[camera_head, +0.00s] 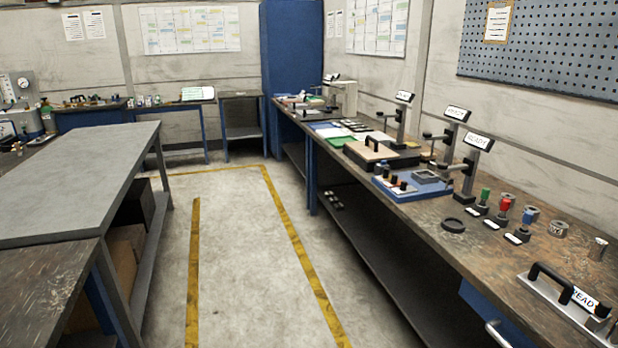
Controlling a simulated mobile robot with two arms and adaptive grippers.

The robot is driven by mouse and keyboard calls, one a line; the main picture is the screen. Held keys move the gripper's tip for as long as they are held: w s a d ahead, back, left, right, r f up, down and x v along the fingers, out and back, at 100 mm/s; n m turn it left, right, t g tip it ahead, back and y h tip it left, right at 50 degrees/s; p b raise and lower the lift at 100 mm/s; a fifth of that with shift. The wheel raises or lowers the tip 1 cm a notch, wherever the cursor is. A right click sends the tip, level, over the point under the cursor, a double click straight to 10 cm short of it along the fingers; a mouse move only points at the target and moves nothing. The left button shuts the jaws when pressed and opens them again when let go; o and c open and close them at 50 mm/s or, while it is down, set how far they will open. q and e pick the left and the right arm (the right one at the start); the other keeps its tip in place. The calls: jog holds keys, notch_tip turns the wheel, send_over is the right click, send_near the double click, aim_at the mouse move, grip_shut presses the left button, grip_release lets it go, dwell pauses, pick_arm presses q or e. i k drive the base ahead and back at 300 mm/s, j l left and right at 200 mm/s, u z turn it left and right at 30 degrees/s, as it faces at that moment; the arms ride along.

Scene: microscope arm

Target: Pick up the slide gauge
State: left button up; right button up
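Neither of my grippers is in view. I cannot tell for sure which thing is the slide gauge. A metal plate with a black handle (552,283) and a white label reading "READ" lies at the near right end of the long workbench (462,232). Farther along the bench, a blue tray (411,189) holds several small pieces with black, white and orange parts. A row of small stands with green (486,194), red (505,204) and blue (528,214) tops stands between the two. Three stands with tilted label signs (479,141) rise behind the tray.
A black ring (452,225) lies near the bench's front edge. A flat board with a black handle (375,152) sits on a dark base behind the tray. A grey table (80,180) stands on the left. The floor aisle (245,260) between yellow lines is clear.

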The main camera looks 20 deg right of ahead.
aim_at(561, 303)
jog(key=i+j+z, duration=0.1)
jog(key=i+z, duration=0.25)
jog(key=i+j+z, duration=0.15)
jog(key=i+z, duration=0.2)
jog(key=j+z, duration=0.2)
jog(key=z, duration=0.25)
jog(key=i+j+z, duration=0.1)
jog(key=j+z, duration=0.15)
jog(key=z, duration=0.25)
jog(key=j+z, duration=0.2)
jog(key=z, duration=0.25)
jog(key=j+z, duration=0.2)
jog(key=z, duration=0.3)
jog(key=k+j+z, duration=0.1)
jog(key=z, duration=0.35)
jog(key=i+j, duration=0.15)
jog(key=i, duration=0.3)
